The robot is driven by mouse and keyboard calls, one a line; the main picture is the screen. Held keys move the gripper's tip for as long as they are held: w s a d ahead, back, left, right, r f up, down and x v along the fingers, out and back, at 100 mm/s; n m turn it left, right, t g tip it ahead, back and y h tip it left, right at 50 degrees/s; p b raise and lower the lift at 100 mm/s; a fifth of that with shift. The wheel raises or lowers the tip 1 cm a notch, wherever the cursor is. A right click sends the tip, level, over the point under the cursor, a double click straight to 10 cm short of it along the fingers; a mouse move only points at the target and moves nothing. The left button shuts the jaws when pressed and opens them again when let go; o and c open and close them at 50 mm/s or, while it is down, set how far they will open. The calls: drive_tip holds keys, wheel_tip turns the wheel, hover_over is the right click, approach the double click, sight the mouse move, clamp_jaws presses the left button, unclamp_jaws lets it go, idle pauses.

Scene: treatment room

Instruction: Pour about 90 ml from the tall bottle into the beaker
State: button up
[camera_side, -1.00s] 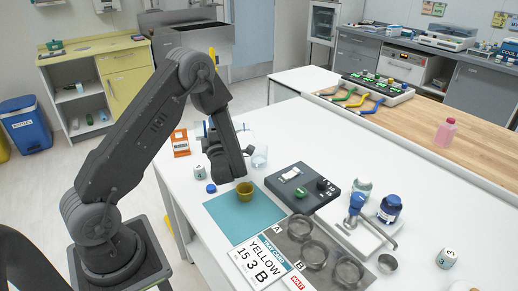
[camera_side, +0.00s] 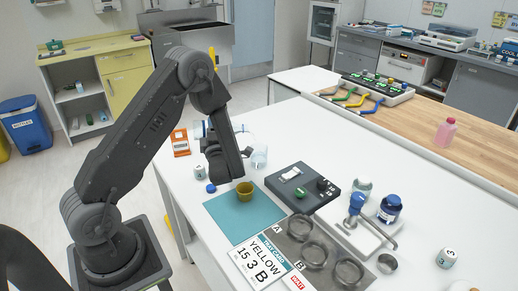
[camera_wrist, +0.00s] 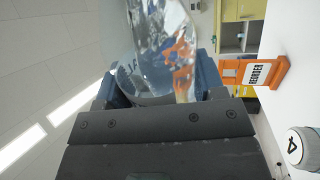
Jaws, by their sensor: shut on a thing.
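My gripper (camera_wrist: 160,85) is shut on the clear tall bottle (camera_wrist: 160,40), which stands out between its blue fingers in the wrist view. The wrist view is rolled well onto its side. In the side view my forearm and wrist hide most of the bottle; a clear part of it (camera_side: 245,137) shows right of the arm and seems tilted. The clear beaker (camera_side: 260,159) stands on the white table, just right of my wrist and below that part. The liquid level and any stream cannot be made out.
A yellow-brown cup (camera_side: 244,191) sits on the teal mat (camera_side: 232,217) in front of my wrist. An orange reorder stand (camera_side: 180,142), a white numbered jar (camera_side: 200,172) and a blue cap (camera_side: 211,188) are at left.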

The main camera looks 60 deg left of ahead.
drive_tip(key=n, duration=0.2)
drive_tip(key=n+g, duration=0.1)
drive_tip(key=n, duration=0.1)
drive_tip(key=n+g, duration=0.1)
drive_tip(key=n, duration=0.1)
drive_tip(key=shift+s+a+f+y, duration=0.1)
drive_tip(key=shift+s+y, duration=0.15)
drive_tip(key=shift+y, duration=0.05)
drive_tip(key=shift+w+n, duration=0.15)
drive_tip(key=shift+n, duration=0.45)
idle(1.1)
